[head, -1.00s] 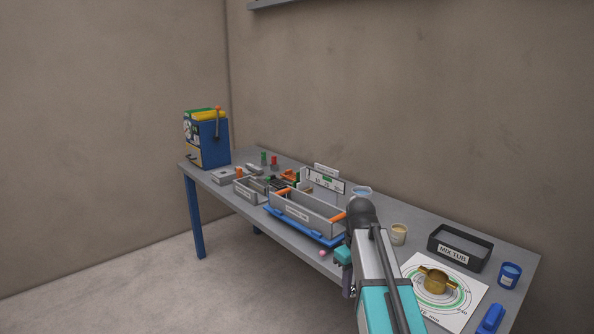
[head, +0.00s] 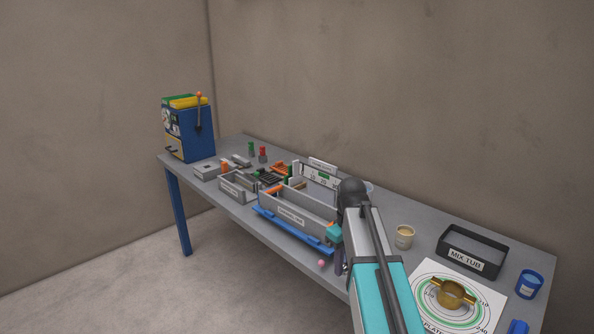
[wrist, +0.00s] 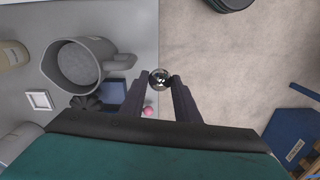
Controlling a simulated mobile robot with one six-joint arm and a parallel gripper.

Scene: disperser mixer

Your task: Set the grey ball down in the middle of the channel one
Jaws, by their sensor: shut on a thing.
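The grey ball (wrist: 159,78) is small, shiny and metallic. In the wrist view it sits between the two dark fingertips of my gripper (wrist: 161,80), which is shut on it. Below it in that view is the line between the grey table and the pale floor. I cannot pick out a part marked as channel one.
A pink ball (head: 321,263) is near the table's front edge, also in the wrist view (wrist: 148,111). A grey mug (wrist: 82,64) stands left of my fingers. A black mix tub (head: 472,251) and a beige cup (head: 404,237) stand to the right.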

